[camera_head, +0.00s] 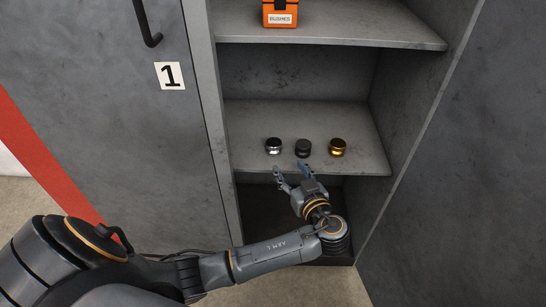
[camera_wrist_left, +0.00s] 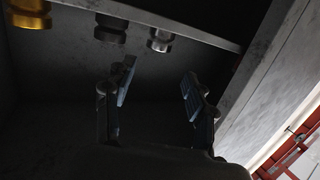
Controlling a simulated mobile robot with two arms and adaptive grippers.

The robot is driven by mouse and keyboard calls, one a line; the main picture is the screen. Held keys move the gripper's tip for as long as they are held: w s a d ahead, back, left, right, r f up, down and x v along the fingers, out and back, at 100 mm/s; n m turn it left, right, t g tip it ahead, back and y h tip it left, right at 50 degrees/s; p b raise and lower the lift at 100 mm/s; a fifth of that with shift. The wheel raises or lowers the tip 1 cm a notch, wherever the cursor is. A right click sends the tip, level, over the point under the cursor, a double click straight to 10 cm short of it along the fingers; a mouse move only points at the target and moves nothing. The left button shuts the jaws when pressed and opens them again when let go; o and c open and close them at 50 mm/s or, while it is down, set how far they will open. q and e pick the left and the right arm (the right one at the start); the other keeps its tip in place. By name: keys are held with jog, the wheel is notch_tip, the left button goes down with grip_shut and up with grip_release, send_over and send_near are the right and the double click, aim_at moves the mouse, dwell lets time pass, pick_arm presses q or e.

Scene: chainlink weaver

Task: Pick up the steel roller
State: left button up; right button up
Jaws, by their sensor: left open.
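The steel roller (camera_head: 273,146) is a small silver cylinder at the left of three rollers on the middle shelf (camera_head: 335,120). In the left wrist view it shows near the top centre (camera_wrist_left: 160,40), ahead of the fingers. My left gripper (camera_head: 290,168) is open and empty, just in front of the shelf's front edge. Its blue-grey fingertips also show in the left wrist view (camera_wrist_left: 157,75), with the steel roller beyond the gap between them. They look apart from it. My right gripper is not in view.
A black roller (camera_head: 303,147) stands beside the steel one, and a brass roller (camera_head: 338,147) stands at the right. An orange box labelled BUSHES (camera_head: 280,12) sits on the upper shelf (camera_head: 380,36). A grey door marked 1 (camera_head: 110,110) is at the left. The shelf behind the rollers is clear.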

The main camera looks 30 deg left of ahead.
aim_at(277, 148)
pick_arm(q)
jog(key=x, duration=0.9)
jog(key=shift+r+b, duration=0.1)
jog(key=shift+b, duration=0.25)
jog(key=x, duration=0.4)
jog(key=shift+w+a+f, duration=0.15)
jog(key=shift+f, duration=0.05)
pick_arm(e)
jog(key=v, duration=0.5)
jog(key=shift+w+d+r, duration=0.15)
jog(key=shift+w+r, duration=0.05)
pick_arm(q)
jog(key=c, duration=1.1)
grip_shut()
jog(key=shift+r, duration=0.15)
